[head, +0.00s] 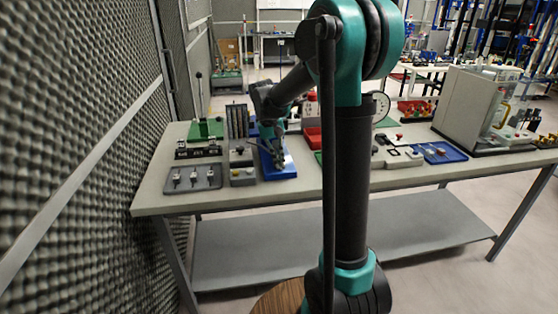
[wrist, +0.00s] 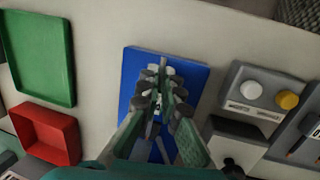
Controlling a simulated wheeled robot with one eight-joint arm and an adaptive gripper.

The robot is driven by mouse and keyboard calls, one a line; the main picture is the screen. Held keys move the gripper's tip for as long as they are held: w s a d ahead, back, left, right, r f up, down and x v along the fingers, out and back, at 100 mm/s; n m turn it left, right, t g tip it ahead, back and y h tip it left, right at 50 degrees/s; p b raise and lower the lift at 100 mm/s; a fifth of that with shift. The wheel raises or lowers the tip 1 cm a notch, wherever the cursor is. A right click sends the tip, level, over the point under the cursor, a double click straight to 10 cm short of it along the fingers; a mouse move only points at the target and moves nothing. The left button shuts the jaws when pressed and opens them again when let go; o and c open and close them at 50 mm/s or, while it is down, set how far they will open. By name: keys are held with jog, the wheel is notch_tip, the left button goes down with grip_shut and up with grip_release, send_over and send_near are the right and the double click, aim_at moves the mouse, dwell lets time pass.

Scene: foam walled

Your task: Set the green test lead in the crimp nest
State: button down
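My gripper (wrist: 160,98) reaches down over a blue plate (wrist: 196,77) in the wrist view. Its two fingers lean in close together, with a narrow gap between the dark pads. Small grey and greenish parts show between and just past the tips; I cannot tell whether they are a held lead or a fixture on the plate. In the head view my gripper (head: 276,152) is low over the same blue plate (head: 284,174) near the bench's front edge. I cannot clearly make out the green test lead or the crimp nest; the fingers cover the plate's middle.
In the wrist view a green tray (wrist: 42,92) and a red bin (wrist: 45,150) are on the left. A grey box with white and yellow knobs (wrist: 262,120) stands close on the right. In the head view a grey panel (head: 193,187) lies at the bench's left front.

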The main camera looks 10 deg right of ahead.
jog(key=shift+f, duration=0.35)
jog(key=c, duration=1.6)
grip_release()
jog(key=shift+c, duration=0.2)
jog(key=shift+r, duration=0.1)
jog(key=v, duration=1.2)
jog(key=s+d+f, duration=0.1)
jog(key=s+f, duration=0.2)
jog(key=s+d+f+t+y, duration=0.1)
jog(key=s+f, duration=0.2)
jog(key=s+d+f+t, duration=0.1)
jog(key=s+d+f, duration=0.1)
jog(key=s+f, duration=0.1)
jog(key=shift+s+d+f, duration=0.1)
jog(key=shift+s+f, duration=0.05)
jog(key=shift+s, duration=0.1)
jog(key=s+d+f+t+y, duration=0.1)
jog(key=s+d+f+t, duration=0.1)
jog(key=s+f, duration=1)
jog(key=s+t, duration=0.1)
jog(key=s, duration=0.2)
